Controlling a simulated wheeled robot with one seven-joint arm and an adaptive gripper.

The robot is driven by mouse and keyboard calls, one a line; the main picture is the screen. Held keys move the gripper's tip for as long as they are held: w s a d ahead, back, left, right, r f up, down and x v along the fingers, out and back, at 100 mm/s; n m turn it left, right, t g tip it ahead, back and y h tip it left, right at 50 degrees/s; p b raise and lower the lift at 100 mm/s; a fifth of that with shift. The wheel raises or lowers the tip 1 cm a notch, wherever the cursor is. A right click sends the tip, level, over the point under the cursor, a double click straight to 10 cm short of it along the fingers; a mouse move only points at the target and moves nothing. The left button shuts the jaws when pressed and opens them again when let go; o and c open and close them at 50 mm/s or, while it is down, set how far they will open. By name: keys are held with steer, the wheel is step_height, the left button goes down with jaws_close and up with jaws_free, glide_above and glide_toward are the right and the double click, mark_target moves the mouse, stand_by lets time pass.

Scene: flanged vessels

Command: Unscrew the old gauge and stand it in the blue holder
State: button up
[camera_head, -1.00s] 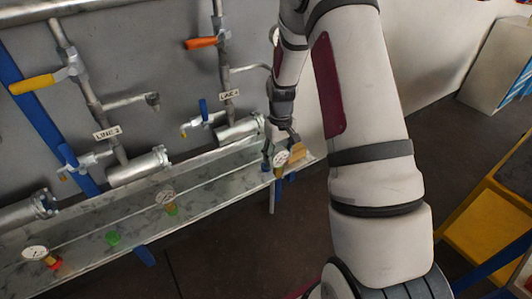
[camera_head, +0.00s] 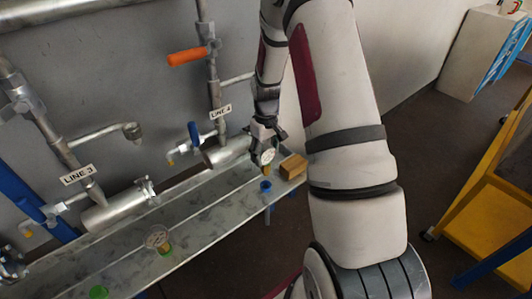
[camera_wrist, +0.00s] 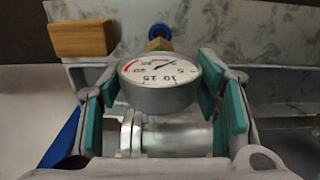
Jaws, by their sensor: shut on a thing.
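A round pressure gauge (camera_head: 267,156) with a white dial and brass stem is held between the fingers of my gripper (camera_head: 264,140) in the head view. The wrist view shows the gauge (camera_wrist: 160,82) between the teal finger pads, its dial facing the camera. The blue holder (camera_head: 265,186) is on the metal ledge, just below the stem in the head view. The holder (camera_wrist: 160,32) shows behind the brass fitting in the wrist view. A small gap seems to show between stem and holder in the head view.
A wooden block (camera_head: 293,167) lies on the ledge (camera_head: 205,205) right of the blue holder. Another gauge (camera_head: 158,239) and a green holder (camera_head: 98,292) are farther left. The LINE 4 vessel (camera_head: 228,151), with orange and blue valve handles, is close behind my gripper.

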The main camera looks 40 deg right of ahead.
mark_target(266, 168)
stand_by(0.4)
steer(key=shift+f+b, duration=0.85)
steer(key=shift+f, duration=1.65)
steer(key=shift+f+b, duration=0.55)
steer(key=shift+f, duration=0.85)
steer(key=o, duration=1.5)
